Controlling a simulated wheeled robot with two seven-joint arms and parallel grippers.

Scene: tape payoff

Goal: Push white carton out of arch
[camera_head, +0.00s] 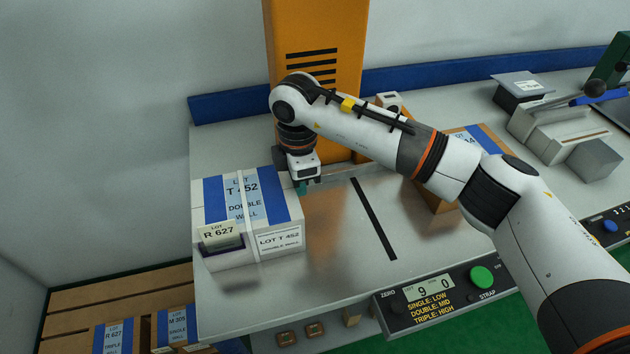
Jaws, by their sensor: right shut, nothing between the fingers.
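The white carton (279,216) stands at the left end of the grey metal bench, with blue bands, a strap across its top and "LOT T 452" labels. A small tag reading "LOT R 627" (219,235) sits at its front left. The orange arch machine (320,85) rises behind the bench; my right arm covers part of it, and its opening cannot be made out. My right gripper (302,186) points down, shut and empty, close beside the carton's right rear edge. I cannot tell whether it touches the carton. My left gripper is not in view.
A panel with a display and green button (440,295) is at the bench front. A brown carton (478,140) stands behind my right arm. Grey blocks (560,135) are at right. Labelled cartons (178,325) sit on pallet slats at lower left. Bench right of the white carton is bare.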

